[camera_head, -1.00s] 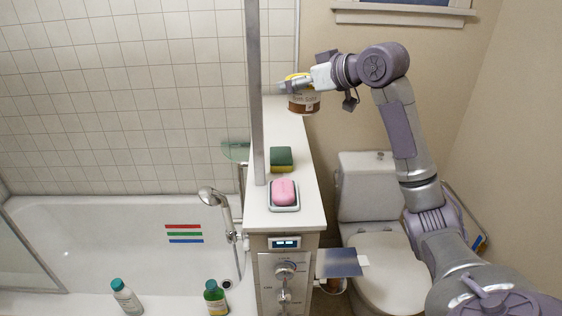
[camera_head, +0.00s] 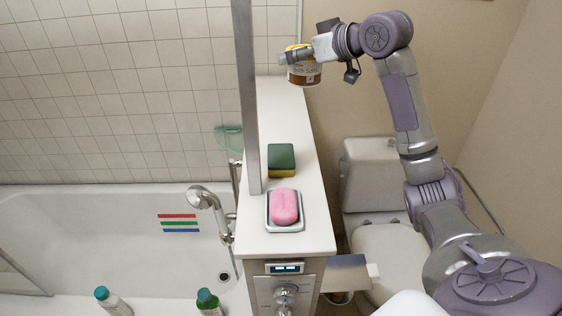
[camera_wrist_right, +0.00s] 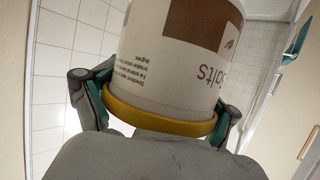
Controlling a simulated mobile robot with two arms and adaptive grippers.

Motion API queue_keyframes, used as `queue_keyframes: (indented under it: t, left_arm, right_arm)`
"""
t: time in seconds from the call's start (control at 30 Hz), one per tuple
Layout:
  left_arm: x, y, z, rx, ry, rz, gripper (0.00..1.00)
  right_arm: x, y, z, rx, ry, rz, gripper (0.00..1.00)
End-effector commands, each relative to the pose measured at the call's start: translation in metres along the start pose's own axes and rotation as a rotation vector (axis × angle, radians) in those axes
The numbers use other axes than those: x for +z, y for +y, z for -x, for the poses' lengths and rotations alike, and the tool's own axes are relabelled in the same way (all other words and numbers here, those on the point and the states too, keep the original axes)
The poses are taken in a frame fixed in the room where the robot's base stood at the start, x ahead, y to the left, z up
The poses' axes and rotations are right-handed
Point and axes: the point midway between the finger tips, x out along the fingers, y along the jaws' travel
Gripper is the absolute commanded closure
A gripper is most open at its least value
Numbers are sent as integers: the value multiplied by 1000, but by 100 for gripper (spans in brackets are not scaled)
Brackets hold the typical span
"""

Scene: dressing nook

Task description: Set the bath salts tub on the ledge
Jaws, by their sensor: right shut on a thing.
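The bath salts tub (camera_head: 304,74) is white and brown with a yellow lid. It is at the far end of the white ledge (camera_head: 274,105) in the head view, near the ledge's right edge. My right gripper (camera_head: 300,55) is shut on it near the lid. In the right wrist view the tub (camera_wrist_right: 175,60) fills the middle, with a finger of my right gripper (camera_wrist_right: 160,110) on each side of the yellow lid. Whether the tub touches the ledge or hangs above it, I cannot tell. My left gripper is not in view.
A green and yellow sponge (camera_head: 281,158) and a pink soap on a dish (camera_head: 284,207) occupy the nearer ledge. A metal post (camera_head: 247,110) stands along the ledge's left side. The bathtub (camera_head: 90,230) is on the left, the toilet (camera_head: 385,250) on the right. The ledge beyond the sponge is clear.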

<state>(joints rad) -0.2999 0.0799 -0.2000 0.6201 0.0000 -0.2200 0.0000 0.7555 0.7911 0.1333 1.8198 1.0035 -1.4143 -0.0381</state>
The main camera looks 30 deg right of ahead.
Motion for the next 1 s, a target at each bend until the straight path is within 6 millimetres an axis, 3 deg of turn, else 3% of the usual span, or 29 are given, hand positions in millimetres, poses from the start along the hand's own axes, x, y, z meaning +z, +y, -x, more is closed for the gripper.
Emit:
queue_keyframes:
  t: [0.63,0.77,1.0]
  left_arm:
    - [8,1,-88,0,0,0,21]
    - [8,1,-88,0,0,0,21]
    - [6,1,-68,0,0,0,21]
  right_arm:
    - [80,0,-33,1,4,1,64]
    - [82,2,-40,-1,5,-1,64]
    - [88,16,-93,-4,1,-7,64]
